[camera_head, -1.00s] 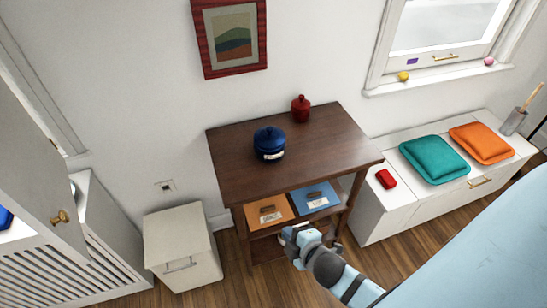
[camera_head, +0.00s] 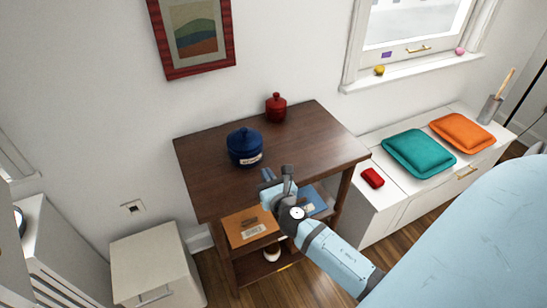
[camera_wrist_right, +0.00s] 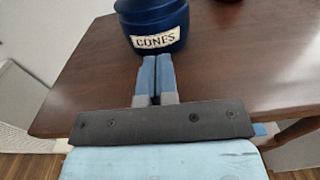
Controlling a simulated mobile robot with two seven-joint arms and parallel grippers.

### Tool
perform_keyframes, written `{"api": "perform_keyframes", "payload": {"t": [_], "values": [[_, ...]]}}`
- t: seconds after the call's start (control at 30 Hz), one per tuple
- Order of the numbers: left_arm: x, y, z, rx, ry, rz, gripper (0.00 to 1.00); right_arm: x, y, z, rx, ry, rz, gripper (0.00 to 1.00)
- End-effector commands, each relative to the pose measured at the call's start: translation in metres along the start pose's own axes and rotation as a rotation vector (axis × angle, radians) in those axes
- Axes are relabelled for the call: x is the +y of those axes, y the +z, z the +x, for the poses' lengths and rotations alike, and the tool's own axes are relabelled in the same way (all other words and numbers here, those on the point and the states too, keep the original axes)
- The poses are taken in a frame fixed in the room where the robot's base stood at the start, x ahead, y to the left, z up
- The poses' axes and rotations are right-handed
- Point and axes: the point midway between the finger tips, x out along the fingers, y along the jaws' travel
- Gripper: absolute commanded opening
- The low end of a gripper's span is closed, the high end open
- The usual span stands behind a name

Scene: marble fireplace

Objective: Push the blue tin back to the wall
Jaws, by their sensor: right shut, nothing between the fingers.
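The blue tin (camera_head: 245,147) stands upright on the dark wooden table (camera_head: 310,150), with a gap of bare wood between it and the wall behind. In the right wrist view the tin (camera_wrist_right: 152,22) carries a white label reading "CONES". My right gripper (camera_head: 277,172) is at the table's front edge, in front of the tin and a little right of it in the head view. Its two fingers (camera_wrist_right: 155,72) are shut and empty, pointing at the tin. Whether they touch it is unclear, but they look just short of it. My left gripper is out of view.
A red lidded jar (camera_head: 276,108) stands on the table behind and right of the tin. An orange box (camera_head: 250,227) and a blue box (camera_head: 314,202) sit on the shelf below. A white bench (camera_head: 400,195) with cushions is at the right, a white cabinet (camera_head: 150,265) at the left.

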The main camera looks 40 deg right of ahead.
Motion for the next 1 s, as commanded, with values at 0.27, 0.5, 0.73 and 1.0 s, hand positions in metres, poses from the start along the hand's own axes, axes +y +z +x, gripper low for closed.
{"api": "perform_keyframes", "payload": {"t": [0.27, 0.5, 0.73, 1.0], "values": [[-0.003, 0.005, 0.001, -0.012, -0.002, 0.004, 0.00, 0.000, 0.000, 0.050, 0.000, -0.001, 0.002, 0.00], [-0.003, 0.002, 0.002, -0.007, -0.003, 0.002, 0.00, 0.000, -0.001, 0.065, 0.001, -0.001, 0.001, 0.00], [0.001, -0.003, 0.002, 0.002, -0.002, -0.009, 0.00, 0.000, -0.001, 0.065, 0.001, 0.000, 0.002, 0.00], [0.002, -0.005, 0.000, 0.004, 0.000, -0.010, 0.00, 0.000, 0.001, 0.088, -0.001, 0.001, 0.001, 0.00]]}}
